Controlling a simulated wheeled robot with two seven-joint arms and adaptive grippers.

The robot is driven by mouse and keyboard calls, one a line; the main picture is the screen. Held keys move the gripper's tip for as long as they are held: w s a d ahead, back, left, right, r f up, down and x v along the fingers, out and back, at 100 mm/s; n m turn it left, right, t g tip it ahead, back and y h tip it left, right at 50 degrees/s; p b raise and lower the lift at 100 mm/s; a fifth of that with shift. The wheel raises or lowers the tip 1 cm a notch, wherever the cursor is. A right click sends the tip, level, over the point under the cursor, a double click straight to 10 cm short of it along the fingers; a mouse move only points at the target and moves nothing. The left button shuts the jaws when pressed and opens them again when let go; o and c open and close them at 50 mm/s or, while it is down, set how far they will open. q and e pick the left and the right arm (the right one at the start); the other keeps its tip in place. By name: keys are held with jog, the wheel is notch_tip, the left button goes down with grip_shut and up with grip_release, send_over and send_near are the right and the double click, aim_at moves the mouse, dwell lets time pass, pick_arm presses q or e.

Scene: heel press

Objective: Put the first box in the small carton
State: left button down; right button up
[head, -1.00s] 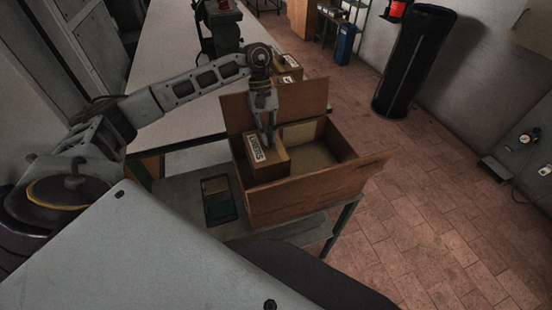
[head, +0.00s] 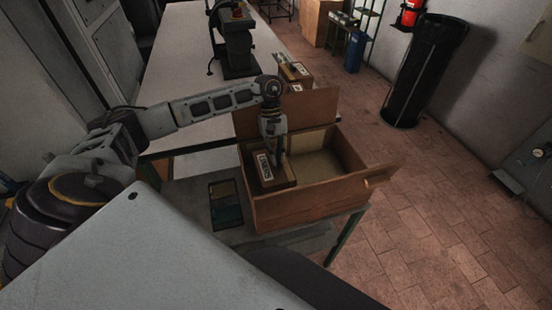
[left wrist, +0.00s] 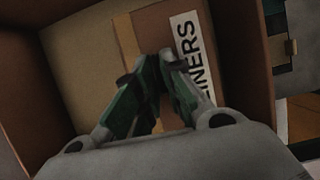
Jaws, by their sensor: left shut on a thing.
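A brown box with a white label ending in "INERS" (head: 285,178) is inside the open brown carton (head: 310,207), at its left end. My left gripper (head: 279,157) points down into the carton and is shut on this box. In the left wrist view my left gripper (left wrist: 160,65) lies across the top of the labelled box (left wrist: 224,40), with carton walls around. The box's underside is hidden, so I cannot tell if it touches the carton floor. The right part of the carton is empty. My right gripper is not in view.
The carton stands on a grey side table (head: 190,205) beside a dark flat tray (head: 226,203). Another labelled box (head: 293,72) lies on the long white bench (head: 180,75), near a dark press (head: 237,50).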

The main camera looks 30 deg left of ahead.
pick_arm(q)
jog(key=shift+f, duration=0.95)
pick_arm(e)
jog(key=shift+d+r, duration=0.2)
pick_arm(q)
jog(key=shift+f, duration=0.2)
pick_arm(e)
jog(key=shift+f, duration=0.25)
pick_arm(q)
jog(key=c, duration=1.5)
grip_release()
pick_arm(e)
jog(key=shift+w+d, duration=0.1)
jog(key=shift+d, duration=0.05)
pick_arm(q)
jog(key=shift+r, duration=0.2)
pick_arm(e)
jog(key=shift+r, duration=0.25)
